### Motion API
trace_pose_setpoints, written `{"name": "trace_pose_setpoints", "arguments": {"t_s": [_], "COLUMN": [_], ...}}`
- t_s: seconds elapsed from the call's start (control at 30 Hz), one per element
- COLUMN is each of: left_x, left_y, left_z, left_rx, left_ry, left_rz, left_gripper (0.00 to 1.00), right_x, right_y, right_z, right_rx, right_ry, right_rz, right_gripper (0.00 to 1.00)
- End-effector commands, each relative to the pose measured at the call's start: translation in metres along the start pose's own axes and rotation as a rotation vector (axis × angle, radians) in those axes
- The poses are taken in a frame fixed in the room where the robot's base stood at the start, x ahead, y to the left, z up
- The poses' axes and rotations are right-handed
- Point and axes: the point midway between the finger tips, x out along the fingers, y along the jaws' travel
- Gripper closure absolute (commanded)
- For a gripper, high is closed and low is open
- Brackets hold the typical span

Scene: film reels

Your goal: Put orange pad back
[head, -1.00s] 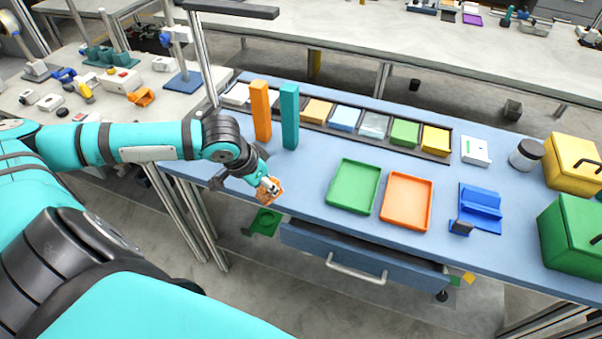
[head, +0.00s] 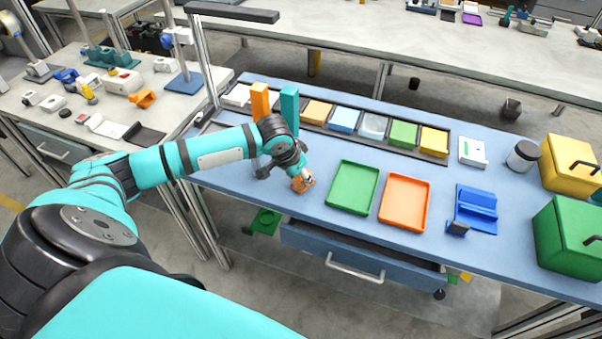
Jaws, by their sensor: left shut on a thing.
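My left gripper (head: 301,178) is shut on a small orange pad (head: 303,185). It holds the pad over the blue table, just left of the green tray (head: 353,187); I cannot tell whether the pad touches the table. The fingers hide part of the pad. A long dark rack (head: 369,140) along the back of the table holds a row of coloured pads, among them a light orange one (head: 317,112). An empty orange tray (head: 404,202) lies right of the green tray. My right gripper is not in view.
An orange post (head: 260,100) and a teal post (head: 289,108) stand behind my left wrist. A blue holder (head: 476,209), a dark-lidded jar (head: 523,156), and yellow (head: 571,163) and green (head: 571,236) boxes stand at the right. A drawer (head: 361,262) is open below the front edge.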

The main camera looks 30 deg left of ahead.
Motion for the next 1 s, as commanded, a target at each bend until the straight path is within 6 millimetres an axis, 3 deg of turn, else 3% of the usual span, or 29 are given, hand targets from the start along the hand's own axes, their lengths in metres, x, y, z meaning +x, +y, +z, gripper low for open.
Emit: {"name": "trace_pose_setpoints", "arguments": {"t_s": [0.23,0.27,0.43,0.77,1.0], "left_x": [0.002,0.002,0.001,-0.003,-0.043], "left_y": [0.000,0.000,0.000,-0.001,-0.001], "left_z": [0.001,0.001,0.001,-0.001,-0.001], "left_rx": [-0.001,0.000,-0.001,-0.001,0.000], "left_ry": [0.000,0.001,0.001,0.002,0.004], "left_rz": [0.000,0.000,0.000,0.000,-0.001], "left_gripper": [1.00,0.71,0.50,0.50,0.50], "right_x": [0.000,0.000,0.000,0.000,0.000], "right_y": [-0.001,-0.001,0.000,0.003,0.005], "right_z": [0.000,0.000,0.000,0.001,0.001], "right_rx": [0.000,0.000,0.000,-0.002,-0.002], "right_ry": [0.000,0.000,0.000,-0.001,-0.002], "right_rz": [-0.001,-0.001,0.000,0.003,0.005], "right_gripper": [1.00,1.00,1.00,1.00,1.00]}}
